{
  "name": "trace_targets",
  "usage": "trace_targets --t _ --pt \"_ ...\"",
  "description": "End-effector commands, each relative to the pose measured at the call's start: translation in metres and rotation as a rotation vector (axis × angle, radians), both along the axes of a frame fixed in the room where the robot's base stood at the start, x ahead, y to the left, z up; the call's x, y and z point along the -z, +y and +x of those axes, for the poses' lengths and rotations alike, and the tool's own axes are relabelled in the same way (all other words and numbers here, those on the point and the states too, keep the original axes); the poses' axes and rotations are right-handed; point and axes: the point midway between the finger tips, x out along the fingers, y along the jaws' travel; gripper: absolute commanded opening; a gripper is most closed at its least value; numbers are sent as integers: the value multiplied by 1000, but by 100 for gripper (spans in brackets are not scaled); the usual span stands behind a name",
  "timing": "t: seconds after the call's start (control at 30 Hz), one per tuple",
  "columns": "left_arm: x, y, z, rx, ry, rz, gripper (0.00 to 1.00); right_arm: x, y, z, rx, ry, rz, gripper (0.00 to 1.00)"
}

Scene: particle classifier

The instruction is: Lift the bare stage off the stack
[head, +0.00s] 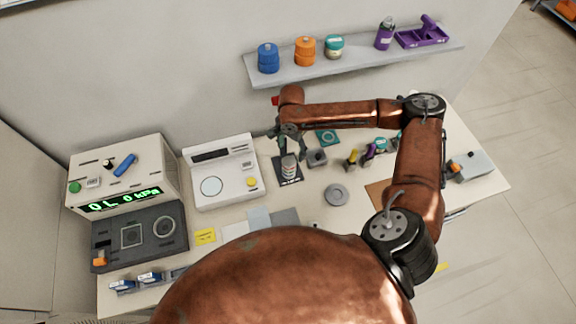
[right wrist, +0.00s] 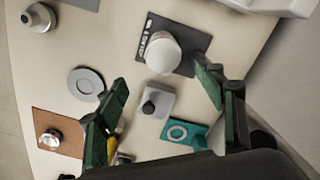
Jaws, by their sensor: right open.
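The stack (head: 289,168) is a small light cylinder with banded sides, standing upright on a dark mat (head: 282,180) in the head view. In the right wrist view I see the stack (right wrist: 163,52) from above, with a rounded whitish top, on the same dark mat (right wrist: 145,24) with white lettering. I cannot tell the bare stage apart from the other parts. My right gripper (head: 291,148) is over the stack. In the right wrist view the right gripper (right wrist: 162,82) is open and empty, its green fingers spread, with the stack beyond the fingertips. My left gripper is not in view.
A grey block (head: 317,158) stands close right of the stack. A grey ring (head: 336,195) lies in front of it, and a teal plate (head: 327,137) behind. A white scale-like device (head: 221,172) is to the left. A wall shelf (head: 350,64) holds jars.

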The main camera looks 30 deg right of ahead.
Motion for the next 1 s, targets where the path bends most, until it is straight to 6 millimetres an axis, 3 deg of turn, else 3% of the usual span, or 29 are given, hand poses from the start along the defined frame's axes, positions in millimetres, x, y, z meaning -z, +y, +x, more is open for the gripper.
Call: trace_targets --t 0.7,1.0 --pt "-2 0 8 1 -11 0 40 79 5 6 -1 1 -1 63" --pt "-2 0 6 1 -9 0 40 81 5 6 -1 0 0 61"
